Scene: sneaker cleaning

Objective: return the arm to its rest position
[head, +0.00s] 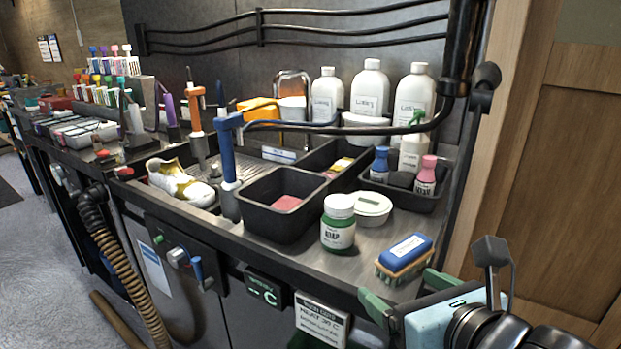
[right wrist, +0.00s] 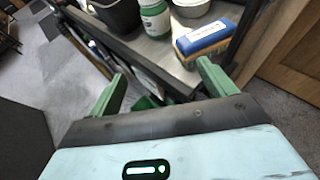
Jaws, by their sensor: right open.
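My right gripper (head: 408,291) is at the lower right of the head view, in front of the counter's front edge. Its two green fingers are spread apart with nothing between them. The right wrist view also shows the open fingers (right wrist: 163,84), with the counter edge and floor beyond. A blue-topped brush (head: 405,257) lies on the counter just behind the gripper, apart from it. The same brush (right wrist: 207,43) shows near the right finger in the right wrist view. My left gripper is in neither view.
A green soap jar (head: 338,224) and a black bin (head: 285,203) stand near the counter's front edge. A white and yellow sneaker (head: 181,183) lies in the sink area. A wooden door (head: 560,190) is at right. Open floor (head: 30,260) shows at left.

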